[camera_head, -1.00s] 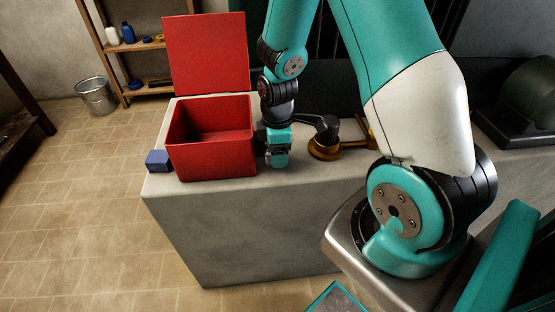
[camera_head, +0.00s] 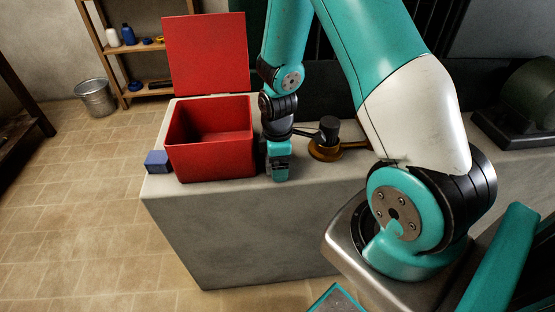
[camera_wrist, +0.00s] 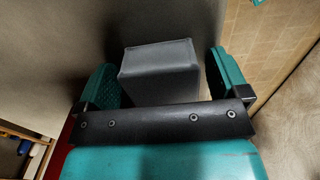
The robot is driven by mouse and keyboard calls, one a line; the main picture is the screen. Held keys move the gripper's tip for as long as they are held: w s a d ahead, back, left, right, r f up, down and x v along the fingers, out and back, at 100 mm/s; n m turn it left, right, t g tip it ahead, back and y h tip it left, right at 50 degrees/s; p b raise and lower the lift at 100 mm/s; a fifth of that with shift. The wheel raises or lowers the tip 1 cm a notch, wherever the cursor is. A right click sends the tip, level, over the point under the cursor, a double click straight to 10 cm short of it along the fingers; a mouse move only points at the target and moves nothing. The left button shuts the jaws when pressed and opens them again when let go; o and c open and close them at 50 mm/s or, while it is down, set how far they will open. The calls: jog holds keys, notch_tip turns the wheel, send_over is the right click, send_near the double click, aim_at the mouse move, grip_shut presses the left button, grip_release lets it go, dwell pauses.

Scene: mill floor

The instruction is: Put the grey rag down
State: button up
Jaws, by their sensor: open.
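The grey rag (camera_wrist: 160,72) shows in the wrist view as a grey, block-shaped bundle between my fingertips. My gripper (camera_wrist: 166,82) is open around it, with a narrow gap at the right finger; at the left finger I cannot tell whether it touches. In the head view my gripper (camera_head: 278,174) points down at the grey bench top (camera_head: 225,188), just right of the red box. The rag is not clearly visible there, mostly hidden by the gripper. I cannot tell whether it rests fully on the bench.
An open red box (camera_head: 210,160) with its lid raised stands left of my gripper, its visible inside empty. A blue block (camera_head: 157,161) sits left of it. A brass-coloured round thing with a dark handle (camera_head: 325,150) is close on the right. The bench's front edge is near.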

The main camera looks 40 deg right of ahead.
notch_tip(320, 180, up, 12)
jog(key=p, duration=0.1)
jog(key=s+a+r+m+y, duration=0.2)
jog(key=s+a+r, duration=0.3)
jog(key=a+r, duration=0.65)
jog(key=s+a+r+m+y, duration=0.2)
jog(key=s+a+r, duration=0.2)
jog(key=s+a, duration=0.5)
jog(key=shift+s+a+r, duration=0.15)
jog(key=shift+s+r, duration=0.05)
jog(key=shift+s, duration=0.95)
jog(key=shift+r+p, duration=0.1)
jog(key=shift+p, duration=0.2)
notch_tip(320, 180, up, 7)
jog(key=p, duration=0.7)
jog(key=shift+r, duration=0.1)
